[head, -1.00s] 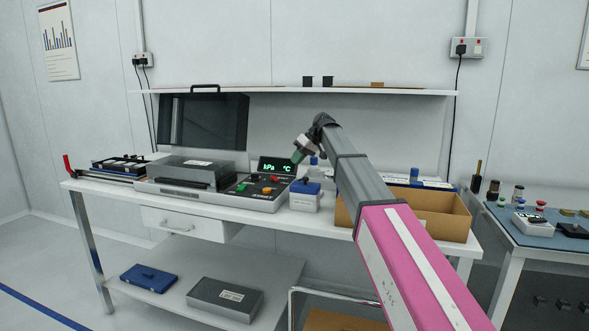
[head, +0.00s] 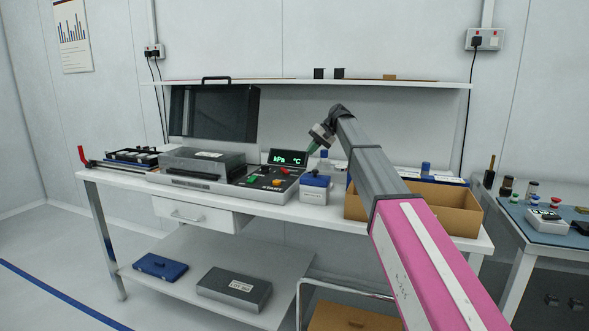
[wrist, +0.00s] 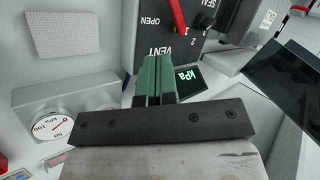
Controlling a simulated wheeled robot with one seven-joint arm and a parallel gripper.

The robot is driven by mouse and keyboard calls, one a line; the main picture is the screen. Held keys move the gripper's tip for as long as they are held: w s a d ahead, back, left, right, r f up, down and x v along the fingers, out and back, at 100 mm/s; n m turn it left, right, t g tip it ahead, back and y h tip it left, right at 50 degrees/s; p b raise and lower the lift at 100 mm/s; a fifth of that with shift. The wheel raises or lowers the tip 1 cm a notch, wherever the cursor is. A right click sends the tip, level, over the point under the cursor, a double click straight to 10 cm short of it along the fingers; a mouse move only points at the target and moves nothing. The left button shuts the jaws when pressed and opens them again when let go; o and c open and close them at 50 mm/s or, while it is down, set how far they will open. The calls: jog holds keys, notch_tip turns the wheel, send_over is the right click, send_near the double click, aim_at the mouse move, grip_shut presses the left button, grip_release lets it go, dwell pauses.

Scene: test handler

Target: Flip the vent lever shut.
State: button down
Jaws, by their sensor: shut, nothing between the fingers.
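The red vent lever (wrist: 177,14) stands on a dark panel (wrist: 205,40) at the top of the wrist view, beside the printed words OPEN and VENT. Its upper end runs out of the frame. My gripper (wrist: 153,60) has green fingers that lie together and hold nothing. In the wrist picture the fingertips are just below the word VENT and below the lever, apart from it. In the head view my gripper (head: 311,149) is above the bench, beside the kPa display (head: 287,157). I cannot make out the lever surely there.
The lit display (wrist: 187,77) is close right of the fingers in the wrist view. A round gauge (wrist: 52,125) is at the left. In the head view a blue-lidded box (head: 315,187) and a cardboard box (head: 440,208) stand right of the control panel (head: 268,181).

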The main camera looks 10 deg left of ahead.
aim_at(285, 172)
jog(key=w+m, duration=0.1)
jog(key=m, duration=0.4)
jog(key=w+d+m+g, duration=0.1)
jog(key=m, duration=0.4)
jog(key=w+d+m+g, duration=0.1)
jog(key=w+m, duration=0.1)
jog(key=m, duration=0.3)
jog(key=shift+d+f, duration=0.15)
jog(key=shift+f, duration=0.25)
jog(key=x, duration=0.9)
jog(key=shift+s, duration=0.25)
jog(key=a, duration=0.1)
jog(key=s+a, duration=0.1)
jog(key=a, duration=0.1)
jog(key=shift+s+f, duration=0.3)
jog(key=shift+s, duration=0.05)
jog(key=shift+s+a, duration=0.3)
jog(key=shift+a, duration=0.15)
